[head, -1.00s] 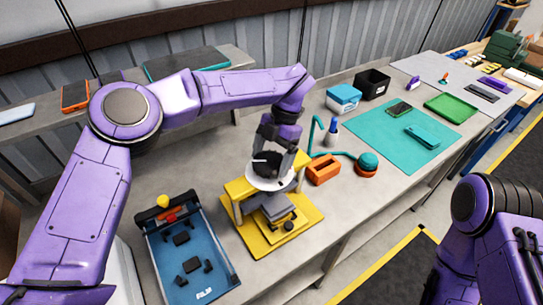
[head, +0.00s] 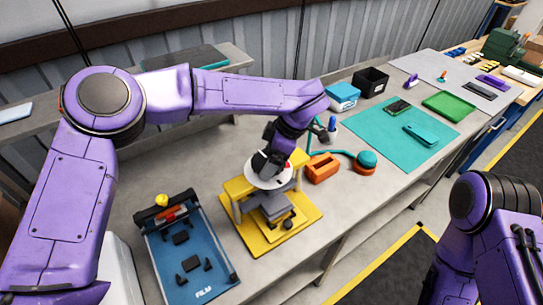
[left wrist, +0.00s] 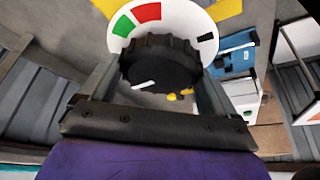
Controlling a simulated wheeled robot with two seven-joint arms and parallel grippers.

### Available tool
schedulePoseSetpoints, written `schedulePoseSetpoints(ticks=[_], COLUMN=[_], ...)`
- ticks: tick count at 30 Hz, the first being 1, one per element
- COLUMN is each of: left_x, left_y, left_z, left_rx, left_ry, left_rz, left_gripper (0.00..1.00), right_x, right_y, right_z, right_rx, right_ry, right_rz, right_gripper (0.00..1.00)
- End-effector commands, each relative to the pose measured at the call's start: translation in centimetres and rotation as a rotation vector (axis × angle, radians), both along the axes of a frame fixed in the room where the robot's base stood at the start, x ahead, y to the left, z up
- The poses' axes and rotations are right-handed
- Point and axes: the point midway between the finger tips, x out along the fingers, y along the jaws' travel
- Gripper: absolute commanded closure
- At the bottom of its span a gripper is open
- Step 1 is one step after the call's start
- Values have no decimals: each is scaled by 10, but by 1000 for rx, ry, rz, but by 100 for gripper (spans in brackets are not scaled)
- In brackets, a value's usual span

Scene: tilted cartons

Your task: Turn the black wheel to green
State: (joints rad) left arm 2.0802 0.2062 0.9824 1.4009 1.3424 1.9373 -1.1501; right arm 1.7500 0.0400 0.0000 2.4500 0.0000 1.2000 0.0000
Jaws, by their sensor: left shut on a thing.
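The black wheel (left wrist: 160,62) is ribbed and sits on a white dial disc (left wrist: 190,18) with a green segment (left wrist: 124,26), a red segment (left wrist: 147,12) and a small black mark. A white line on the wheel points to the bottom of the left wrist view, away from the green segment. In the head view the white disc (head: 256,181) tops a yellow stand (head: 236,188), with the wheel mostly hidden by the gripper. My left gripper (head: 267,164) is shut on the wheel, one finger on each side. My right gripper is out of view; only its arm shows.
A blue tray (head: 215,250) with black parts stands left of the stand. An orange box (head: 322,168) and a teal-topped orange item (head: 366,161) stand to its right. A teal mat (head: 375,130) lies beyond. Bare bench top shows behind the blue tray.

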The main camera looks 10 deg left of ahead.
Motion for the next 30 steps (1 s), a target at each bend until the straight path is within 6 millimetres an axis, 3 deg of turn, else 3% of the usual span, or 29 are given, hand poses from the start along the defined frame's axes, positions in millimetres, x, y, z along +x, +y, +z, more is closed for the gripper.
schedulePoseSetpoints(ticks=[30], left_x=[-6], left_y=[3], left_z=[0], left_rx=[-1], left_ry=[1], left_rz=[-957], left_gripper=[40], right_x=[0], right_y=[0], right_z=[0], right_rx=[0], right_ry=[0], right_rz=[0], right_gripper=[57])
